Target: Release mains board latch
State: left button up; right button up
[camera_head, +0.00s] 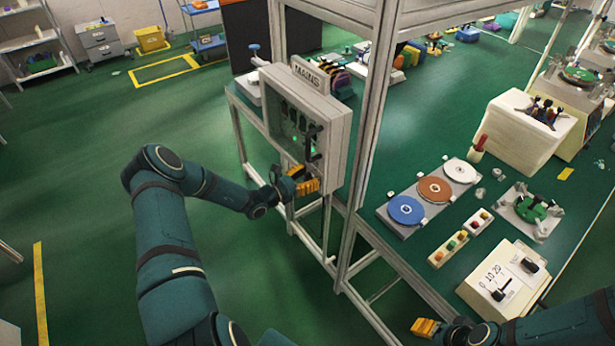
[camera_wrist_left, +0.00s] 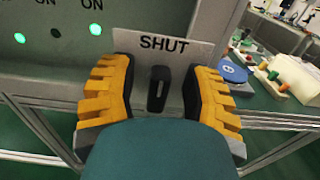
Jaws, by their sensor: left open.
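The mains board (camera_head: 348,118) is a grey box under a MAINS sign (camera_head: 310,77), mounted on the metal frame. It carries black switches and lit green lamps. In the left wrist view, a black upright latch handle (camera_wrist_left: 158,90) sits below a plate marked SHUT (camera_wrist_left: 165,43). My left gripper (camera_head: 304,181) is at the board's lower edge, its orange fingers apart on either side of the handle, with gaps showing. In the head view the handle cannot be made out behind the gripper. My right gripper (camera_head: 426,327) is low at the bottom right, away from the board; its opening is unclear.
A frame post (camera_head: 370,130) stands right of the board. The green bench (camera_head: 402,243) beyond it holds a tray with blue, orange and white discs (camera_head: 435,188), a button box (camera_head: 447,250) and a dial box (camera_head: 503,282). The floor left of the board is clear.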

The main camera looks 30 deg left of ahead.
pick_arm(q)
grip_shut()
jog(key=shift+m, duration=0.3)
jog(key=m, duration=0.4)
jog(key=shift+s+d+m, duration=0.1)
jog(key=shift+d+m, duration=0.2)
jog(key=m, duration=0.4)
jog(key=shift+s+d+f+m, duration=0.1)
jog(key=shift+d+f+m, duration=0.05)
jog(key=shift+m, duration=0.15)
jog(key=shift+d+f+m+b, duration=0.1)
jog(key=shift+f+m+b, duration=0.1)
jog(key=shift+m, duration=1.85)
jog(key=shift+d+f+m+b, duration=0.1)
jog(key=shift+f+m+b, duration=0.1)
jog(key=shift+m, duration=1.85)
